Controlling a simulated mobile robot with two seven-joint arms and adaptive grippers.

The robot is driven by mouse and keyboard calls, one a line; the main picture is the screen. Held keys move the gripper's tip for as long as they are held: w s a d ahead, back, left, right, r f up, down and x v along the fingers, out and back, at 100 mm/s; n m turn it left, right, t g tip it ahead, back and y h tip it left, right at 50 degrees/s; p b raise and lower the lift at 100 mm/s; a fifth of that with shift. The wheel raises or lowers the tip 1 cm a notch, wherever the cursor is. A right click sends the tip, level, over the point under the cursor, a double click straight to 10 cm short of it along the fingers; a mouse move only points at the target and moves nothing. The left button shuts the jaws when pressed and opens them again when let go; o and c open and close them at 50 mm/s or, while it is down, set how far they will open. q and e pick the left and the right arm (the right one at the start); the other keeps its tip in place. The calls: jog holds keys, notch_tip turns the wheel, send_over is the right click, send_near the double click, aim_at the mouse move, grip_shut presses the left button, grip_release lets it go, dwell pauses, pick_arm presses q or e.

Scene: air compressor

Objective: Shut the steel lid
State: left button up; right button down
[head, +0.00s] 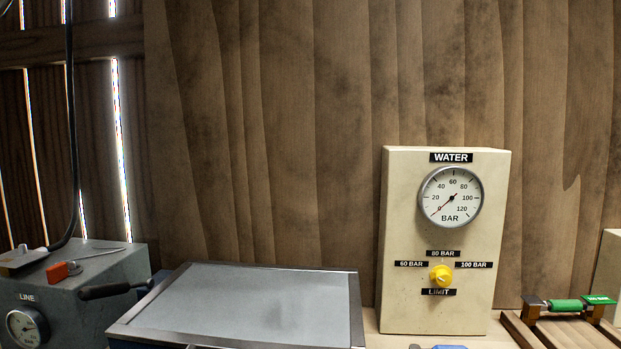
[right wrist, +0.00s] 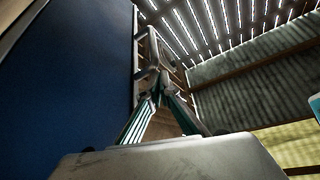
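A flat grey panel with a dark steel frame (head: 245,304), which looks like the steel lid, lies at the bottom middle of the head view. It looks level, but its front edge is cut off by the frame, so I cannot tell whether it is fully down. Neither gripper shows in the head view. In the right wrist view my right gripper (right wrist: 158,90) points up, with teal on its fingers. A large dark blue surface (right wrist: 80,75) is close on its left.
A cream WATER box (head: 397,244) with gauge and yellow knob (head: 441,274) stands right of the panel. A grey LINE box (head: 85,295) with a red lever (head: 62,270) and black handle (head: 110,290) is at left. A green-gripped tool (head: 566,305) rests on wood at right.

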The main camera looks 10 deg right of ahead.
notch_tip(320, 180, down, 2)
jog(key=shift+a+f, duration=0.1)
jog(key=r+v, duration=0.1)
jog(key=v, duration=1)
jog(key=shift+s+d+r, duration=0.2)
jog(key=shift+d+r, duration=0.1)
jog(key=shift+d, duration=0.2)
